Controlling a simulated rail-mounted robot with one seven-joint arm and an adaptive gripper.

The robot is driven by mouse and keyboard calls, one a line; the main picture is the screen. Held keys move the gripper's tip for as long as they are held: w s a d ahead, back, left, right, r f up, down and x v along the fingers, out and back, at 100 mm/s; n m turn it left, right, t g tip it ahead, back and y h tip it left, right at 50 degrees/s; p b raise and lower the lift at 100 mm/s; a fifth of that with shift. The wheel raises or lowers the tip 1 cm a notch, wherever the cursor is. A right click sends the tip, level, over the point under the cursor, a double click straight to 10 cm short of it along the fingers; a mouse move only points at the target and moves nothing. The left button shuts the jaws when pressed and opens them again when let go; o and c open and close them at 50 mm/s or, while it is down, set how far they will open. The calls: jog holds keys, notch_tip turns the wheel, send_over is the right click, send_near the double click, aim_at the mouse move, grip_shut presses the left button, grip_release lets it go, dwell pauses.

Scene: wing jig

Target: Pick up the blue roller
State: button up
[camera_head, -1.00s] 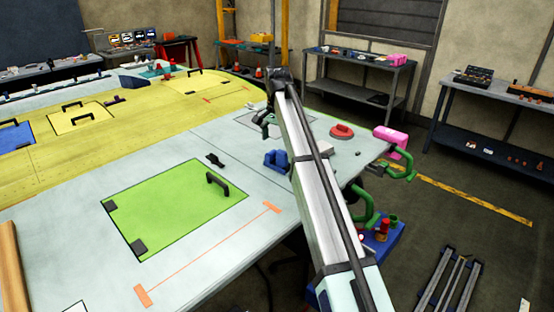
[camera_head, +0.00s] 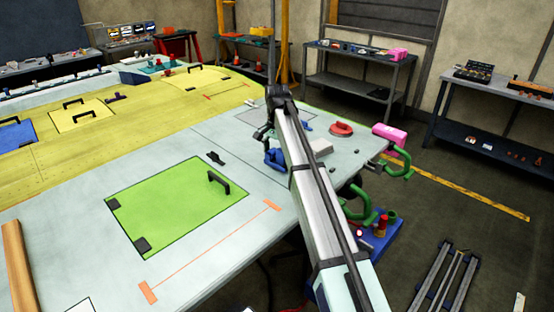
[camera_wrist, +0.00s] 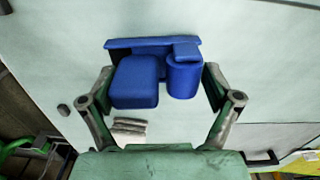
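The blue roller (camera_head: 275,158) lies on the pale wing panel, partly behind my arm in the head view. In the wrist view the blue roller (camera_wrist: 136,82) shows a rounded block and an upright rounded part against a flat blue strip. My gripper (camera_wrist: 158,80) is open, with one finger on each side of the roller. The right finger is very close to the rounded part; I cannot tell whether it touches. In the head view my gripper (camera_head: 265,134) is small and dark just above the roller.
A pale block (camera_head: 320,147), a red disc (camera_head: 341,129) and a pink block (camera_head: 389,133) are to the right. A green panel (camera_head: 175,208) with a black handle lies in front left. The panel left of the roller is mostly clear.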

jog(key=shift+c, duration=0.4)
jog(key=shift+r, duration=0.1)
jog(key=shift+r, duration=0.5)
notch_tip(320, 180, up, 19)
jog(key=shift+p, duration=0.4)
jog(key=shift+f, duration=0.1)
jog(key=o, duration=0.3)
